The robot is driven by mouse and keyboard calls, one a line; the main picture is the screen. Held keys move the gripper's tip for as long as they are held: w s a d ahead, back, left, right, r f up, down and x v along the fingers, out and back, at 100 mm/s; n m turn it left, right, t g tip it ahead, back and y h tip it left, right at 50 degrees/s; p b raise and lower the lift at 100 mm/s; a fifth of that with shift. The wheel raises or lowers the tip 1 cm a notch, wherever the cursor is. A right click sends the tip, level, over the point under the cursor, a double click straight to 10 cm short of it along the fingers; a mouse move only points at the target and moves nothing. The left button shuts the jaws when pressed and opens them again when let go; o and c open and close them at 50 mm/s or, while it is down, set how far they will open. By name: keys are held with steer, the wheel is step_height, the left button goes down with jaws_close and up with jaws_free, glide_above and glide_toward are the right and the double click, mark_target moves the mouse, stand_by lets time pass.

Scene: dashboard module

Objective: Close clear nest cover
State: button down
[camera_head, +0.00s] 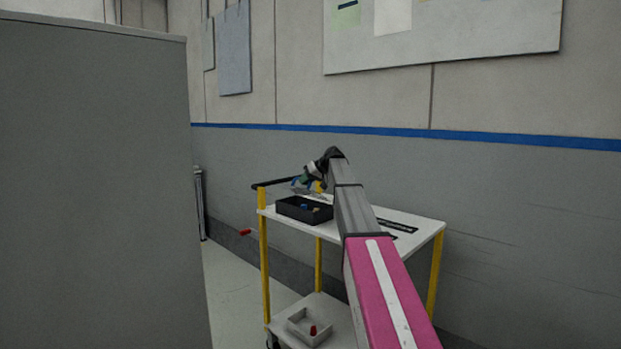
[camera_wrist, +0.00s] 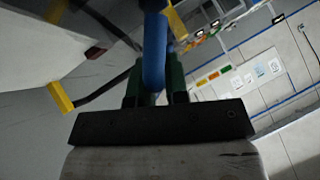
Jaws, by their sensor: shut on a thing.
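My gripper (camera_head: 308,184) is at the far end of my arm, above the black tray (camera_head: 290,212) on the white cart top. In the wrist view my gripper (camera_wrist: 156,72) has dark green fingers shut on a blue rounded bar (camera_wrist: 154,45), which runs up between them. In the head view the bar is too small to make out clearly. I cannot pick out the clear nest cover with certainty; a faint greyish patch shows just under the gripper.
The cart top (camera_head: 415,225) stands on yellow posts against the grey wall. A lower shelf holds a pale bin (camera_head: 297,329) with a red piece. A red-handled thing (camera_head: 246,232) is at the cart's left side. A tall grey panel (camera_head: 95,180) blocks the left.

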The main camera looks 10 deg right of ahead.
mark_target(300, 188)
steer(key=s+a+f+h, duration=0.1)
steer(key=s+a+f+n+t+h, duration=0.1)
steer(key=f, duration=0.1)
steer(key=shift+s+a+n+t, duration=0.1)
steer(key=shift+a+n+t, duration=0.2)
steer(key=shift+s+a+f+n+t+h, duration=0.15)
steer(key=shift+a+f+h, duration=0.1)
steer(key=shift+f, duration=0.3)
steer(key=shift+s+a+f+n+t+h, duration=0.15)
steer(key=shift+f+h, duration=0.15)
steer(key=shift+f, duration=0.25)
steer(key=shift+s+a+f+n+t+h, duration=0.1)
steer(key=shift+a+f+h, duration=0.15)
steer(key=shift+f, duration=0.4)
steer(key=c, duration=1.1)
jaws_free()
steer(key=v, duration=1)
steer(key=shift+s+d+r, duration=0.1)
steer(key=shift+s+r, duration=0.1)
steer(key=shift+r, duration=0.1)
